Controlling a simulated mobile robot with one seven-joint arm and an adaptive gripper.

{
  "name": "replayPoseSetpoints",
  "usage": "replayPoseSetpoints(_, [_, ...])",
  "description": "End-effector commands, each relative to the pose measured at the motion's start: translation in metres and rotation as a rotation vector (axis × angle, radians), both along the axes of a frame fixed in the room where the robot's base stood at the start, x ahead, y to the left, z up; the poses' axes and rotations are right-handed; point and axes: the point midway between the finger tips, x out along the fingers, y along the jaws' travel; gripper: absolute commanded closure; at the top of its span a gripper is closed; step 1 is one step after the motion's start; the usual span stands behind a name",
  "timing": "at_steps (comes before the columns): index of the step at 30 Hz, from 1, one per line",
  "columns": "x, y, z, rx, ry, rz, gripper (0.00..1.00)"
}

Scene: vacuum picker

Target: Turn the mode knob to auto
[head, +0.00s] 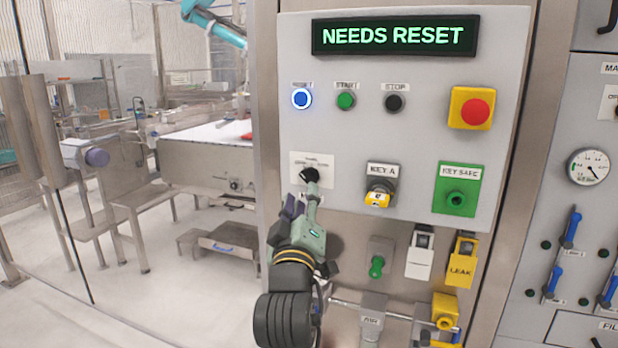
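The mode knob (309,175) is a small black knob on a white label plate (304,160) at the lower left of the grey control panel (420,115). The plate's lettering is too small to read, so the knob's setting cannot be told. My gripper (311,191) reaches up from below, its fingertips at the knob's lower edge and covering part of it. Whether the fingers touch or grip the knob cannot be told.
A display (395,36) reads NEEDS RESET. Below it are a lit blue button (301,98), a green button (346,101), a black button (395,103) and a red emergency button (475,111). The KEY A switch (379,198) sits close right of my gripper. Tagged hardware hangs below.

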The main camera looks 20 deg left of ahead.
Motion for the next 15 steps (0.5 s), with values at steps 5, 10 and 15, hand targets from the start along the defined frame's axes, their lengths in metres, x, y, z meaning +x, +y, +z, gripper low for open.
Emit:
replayPoseSetpoints(5, [0.031,0.008,0.012,0.000,0.001,-0.001,0.67])
replayPoseSetpoints(10, [0.049,0.013,0.016,0.001,0.000,0.000,0.67])
replayPoseSetpoints(15, [0.055,0.014,0.017,0.002,-0.001,0.001,0.67])
